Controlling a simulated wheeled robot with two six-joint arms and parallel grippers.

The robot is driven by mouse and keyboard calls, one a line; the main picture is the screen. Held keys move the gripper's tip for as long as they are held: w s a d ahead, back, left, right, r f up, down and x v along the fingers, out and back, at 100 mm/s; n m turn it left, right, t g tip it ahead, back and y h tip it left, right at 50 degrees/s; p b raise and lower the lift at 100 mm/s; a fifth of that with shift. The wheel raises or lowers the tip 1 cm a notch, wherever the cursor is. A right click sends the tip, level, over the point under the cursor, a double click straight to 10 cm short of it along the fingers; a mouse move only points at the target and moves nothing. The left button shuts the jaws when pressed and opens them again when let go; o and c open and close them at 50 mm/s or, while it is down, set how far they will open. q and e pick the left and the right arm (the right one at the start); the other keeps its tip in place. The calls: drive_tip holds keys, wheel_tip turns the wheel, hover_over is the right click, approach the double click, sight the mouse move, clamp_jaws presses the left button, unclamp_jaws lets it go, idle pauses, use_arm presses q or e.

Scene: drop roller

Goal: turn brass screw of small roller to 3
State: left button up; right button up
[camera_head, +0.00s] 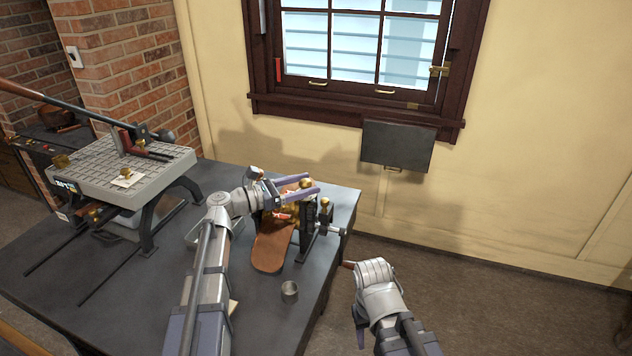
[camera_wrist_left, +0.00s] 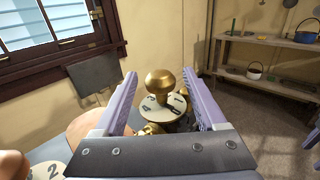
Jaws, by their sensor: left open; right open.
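The small roller (camera_head: 309,212), a dark frame with brass knobs, stands at the right edge of the dark table. A brown sheet (camera_head: 273,246) lies in front of it. My left gripper (camera_head: 318,186) is open above the roller. In the left wrist view, a brass screw (camera_wrist_left: 160,82) with a round knob stands between the open fingers (camera_wrist_left: 165,82), with a gap on each side. Below it is a pale numbered dial (camera_wrist_left: 166,108); its pointer reading is unclear. A second dial (camera_wrist_left: 52,172) shows a 2 at lower left. My right gripper (camera_head: 359,326) hangs low beside the table, mostly hidden.
A larger grey machine (camera_head: 120,172) with long rods stands on the table (camera_head: 190,262) at left. A small metal cup (camera_head: 290,291) is near the table's right edge. A dark panel (camera_head: 397,147) hangs under the window. Floor right of the table is clear.

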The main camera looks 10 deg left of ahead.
sight(311, 183)
use_arm(q)
drive_tip(key=shift+x, duration=1.8)
drive_tip(key=shift+c, duration=0.2)
clamp_jaws()
